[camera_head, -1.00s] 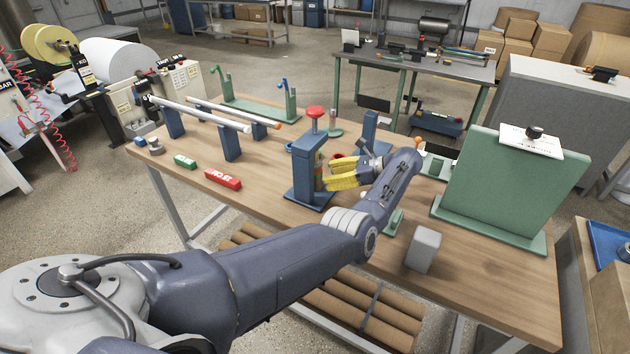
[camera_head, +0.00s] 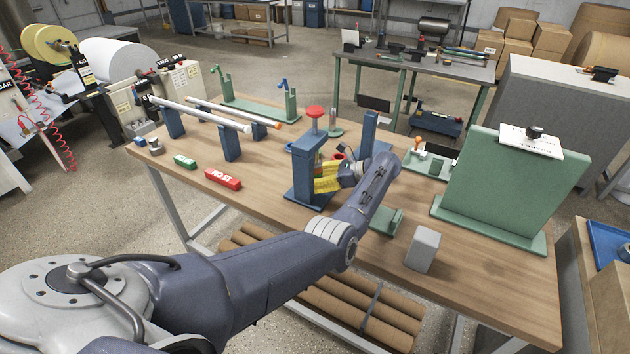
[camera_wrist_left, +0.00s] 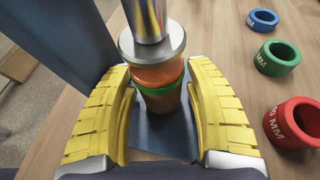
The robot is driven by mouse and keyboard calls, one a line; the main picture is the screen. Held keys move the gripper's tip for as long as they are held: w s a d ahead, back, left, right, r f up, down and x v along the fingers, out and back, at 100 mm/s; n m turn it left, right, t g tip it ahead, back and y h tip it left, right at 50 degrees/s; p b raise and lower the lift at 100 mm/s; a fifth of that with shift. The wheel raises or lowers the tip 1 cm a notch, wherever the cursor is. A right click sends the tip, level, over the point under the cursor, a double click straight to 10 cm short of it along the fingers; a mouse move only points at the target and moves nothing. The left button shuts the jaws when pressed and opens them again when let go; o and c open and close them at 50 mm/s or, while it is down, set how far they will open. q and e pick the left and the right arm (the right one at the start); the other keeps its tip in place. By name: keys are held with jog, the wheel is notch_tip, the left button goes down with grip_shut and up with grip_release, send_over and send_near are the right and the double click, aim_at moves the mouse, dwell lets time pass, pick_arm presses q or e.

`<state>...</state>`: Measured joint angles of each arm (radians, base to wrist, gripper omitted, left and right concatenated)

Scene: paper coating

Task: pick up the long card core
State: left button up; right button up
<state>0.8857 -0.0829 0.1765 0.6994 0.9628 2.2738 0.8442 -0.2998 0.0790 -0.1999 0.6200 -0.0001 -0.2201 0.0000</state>
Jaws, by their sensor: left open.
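My left gripper (camera_head: 327,180) is open at the blue press (camera_head: 308,170). Its yellow fingers lie on both sides of the cylinder, with gaps visible. In the head view the fingers and press mostly hide the cylinder. My right gripper is not in view.
Blue (camera_wrist_left: 263,19), green (camera_wrist_left: 277,58) and red (camera_wrist_left: 294,122) rings lie right of the gripper in the wrist view. Long rods (camera_head: 205,113) rest on blue stands at left. A green panel (camera_head: 515,185) and grey block (camera_head: 423,248) stand at right.

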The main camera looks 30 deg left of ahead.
pick_arm(q)
jog(key=shift+c, duration=0.5)
jog(key=c, duration=0.9)
jog(key=shift+r, duration=0.1)
